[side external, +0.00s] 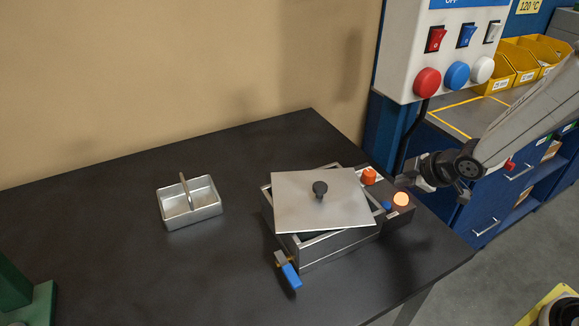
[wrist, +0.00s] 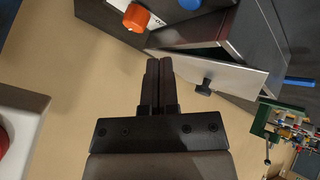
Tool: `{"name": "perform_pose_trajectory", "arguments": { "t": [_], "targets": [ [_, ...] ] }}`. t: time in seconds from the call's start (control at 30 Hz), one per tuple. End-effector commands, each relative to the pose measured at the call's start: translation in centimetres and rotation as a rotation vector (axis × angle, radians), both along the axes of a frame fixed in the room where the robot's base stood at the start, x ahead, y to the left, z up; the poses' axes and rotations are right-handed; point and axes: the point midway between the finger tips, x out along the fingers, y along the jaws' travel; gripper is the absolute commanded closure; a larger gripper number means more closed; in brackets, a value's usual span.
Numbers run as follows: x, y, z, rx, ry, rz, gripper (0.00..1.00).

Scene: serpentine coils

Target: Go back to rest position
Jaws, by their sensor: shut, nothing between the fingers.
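My gripper (side external: 420,182) hangs in the air at the right of the bench, above and to the right of the metal box. In the wrist view its two dark fingers (wrist: 160,66) are together with nothing between them. The metal box (side external: 335,246) stands on the bench. Its flat lid (side external: 345,204) with a black knob (side external: 320,188) lies askew on top, so part of the rim is uncovered. The lid also shows in the wrist view (wrist: 238,72).
A control panel (side external: 408,30) with red, blue and white buttons hangs close above my gripper. The box's side unit has an orange knob (side external: 369,176) and a lit lamp (side external: 401,199). A blue-handled valve (side external: 291,275) sticks out in front. A metal basket (side external: 188,212) stands left.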

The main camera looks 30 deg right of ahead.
Motion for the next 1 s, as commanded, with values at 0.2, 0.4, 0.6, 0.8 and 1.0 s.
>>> {"name": "perform_pose_trajectory", "arguments": {
  "t": [0.2,0.4,0.6,0.8,1.0],
  "targets": [
    [-3.4,-0.7,0.4,0.087,0.154,-0.25,1.0],
    [-7.8,-0.5,0.8,0.198,0.33,-0.525,1.0],
    [-11.1,0.2,1.1,0.28,0.459,-0.713,1.0],
    [-12.3,0.5,1.2,0.306,0.506,-0.776,1.0],
    [-12.3,0.5,1.1,0.305,0.507,-0.776,1.0]
  ]
}}
